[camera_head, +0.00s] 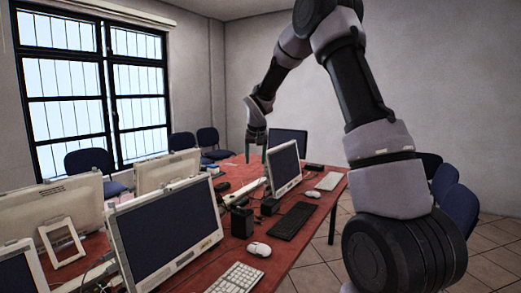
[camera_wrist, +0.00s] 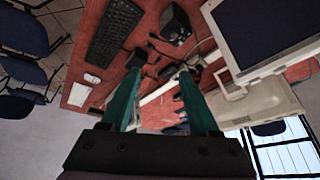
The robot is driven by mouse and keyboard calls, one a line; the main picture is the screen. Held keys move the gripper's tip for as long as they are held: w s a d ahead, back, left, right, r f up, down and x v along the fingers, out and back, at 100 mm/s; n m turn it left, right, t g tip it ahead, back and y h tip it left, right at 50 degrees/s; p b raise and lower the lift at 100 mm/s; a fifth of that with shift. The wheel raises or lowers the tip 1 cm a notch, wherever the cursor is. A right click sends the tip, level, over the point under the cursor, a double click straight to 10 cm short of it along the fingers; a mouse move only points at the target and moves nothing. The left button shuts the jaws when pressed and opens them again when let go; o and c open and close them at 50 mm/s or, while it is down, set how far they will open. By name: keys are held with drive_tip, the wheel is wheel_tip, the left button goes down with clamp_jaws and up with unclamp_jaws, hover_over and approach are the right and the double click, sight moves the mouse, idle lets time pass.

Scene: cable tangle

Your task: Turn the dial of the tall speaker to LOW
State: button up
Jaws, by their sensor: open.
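A black upright box that looks like the tall speaker (camera_head: 241,222) stands on the red table beside the front monitor. A black box with a round part near its edge, probably the same speaker (camera_wrist: 175,20), shows at the top of the wrist view. Its dial and markings are too small to read. A smaller black box (camera_head: 269,206) stands just behind it in the head view. My gripper (camera_head: 257,150) is open and empty above the far part of the table, well apart from the speaker. In the wrist view its two teal fingers (camera_wrist: 159,72) are spread, with nothing between them.
Monitors (camera_head: 168,232) stand along the table's left side, and another monitor (camera_head: 283,168) stands beyond the speaker. A black keyboard (camera_head: 293,221) and a white mouse (camera_head: 259,249) lie near it. Cables lie among the devices. Blue chairs (camera_head: 90,163) flank the table (camera_head: 283,258).

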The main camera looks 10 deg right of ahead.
drive_tip(key=s+d+r, duration=0.1)
drive_tip(key=s+r, duration=0.3)
drive_tip(key=shift+r, duration=0.3)
drive_tip(key=s+d+r, duration=0.2)
drive_tip(key=s+r, duration=0.5)
drive_tip(key=s, duration=0.2)
drive_tip(key=s+r+m+t+y, duration=0.1)
drive_tip(key=s+r, duration=0.1)
drive_tip(key=s, duration=1.1)
drive_tip(key=s+r+m+t+y, duration=0.1)
drive_tip(key=s+r, duration=0.1)
drive_tip(key=s, duration=1.2)
drive_tip(key=shift+y, duration=0.3)
drive_tip(key=shift+r, duration=0.1)
